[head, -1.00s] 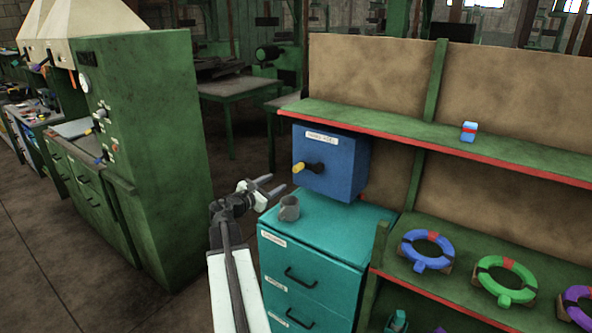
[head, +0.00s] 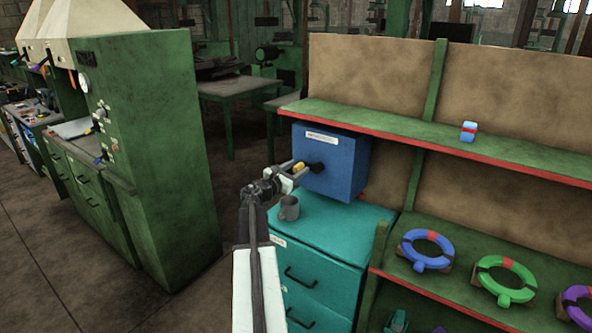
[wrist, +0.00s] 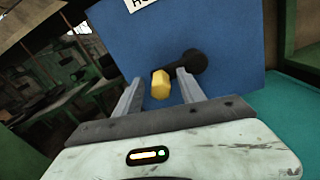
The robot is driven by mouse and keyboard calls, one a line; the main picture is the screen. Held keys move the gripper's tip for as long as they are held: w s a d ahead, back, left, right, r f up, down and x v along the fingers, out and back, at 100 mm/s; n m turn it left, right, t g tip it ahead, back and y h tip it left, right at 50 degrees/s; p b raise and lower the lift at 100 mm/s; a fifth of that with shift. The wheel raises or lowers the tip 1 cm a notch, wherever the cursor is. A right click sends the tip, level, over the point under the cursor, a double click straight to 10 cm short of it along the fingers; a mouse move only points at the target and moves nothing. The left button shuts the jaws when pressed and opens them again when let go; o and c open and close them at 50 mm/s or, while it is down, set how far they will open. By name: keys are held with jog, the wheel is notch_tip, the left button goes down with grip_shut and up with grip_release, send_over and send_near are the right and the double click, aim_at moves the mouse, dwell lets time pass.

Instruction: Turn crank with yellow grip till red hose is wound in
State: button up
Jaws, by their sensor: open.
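The blue reel box (head: 335,160) stands at the back of the teal cabinet top, with a white label on its front. Its dark crank (head: 316,168) carries a yellow grip (head: 299,167) that points out to the left of the hub in the head view. My gripper (head: 291,171) is at the grip. In the wrist view the yellow grip (wrist: 161,85) shows between my two open fingers (wrist: 158,92), with gaps to either side; the black crank arm (wrist: 190,64) runs up and right behind it.
A grey mug (head: 289,208) stands on the teal cabinet (head: 340,225) just below my gripper. A green shelf (head: 430,140) with a red edge is to the right, holding a small blue-and-red item (head: 468,131). Coloured rings (head: 427,249) lie lower right.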

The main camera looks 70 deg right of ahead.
grip_shut()
dwell(1.4)
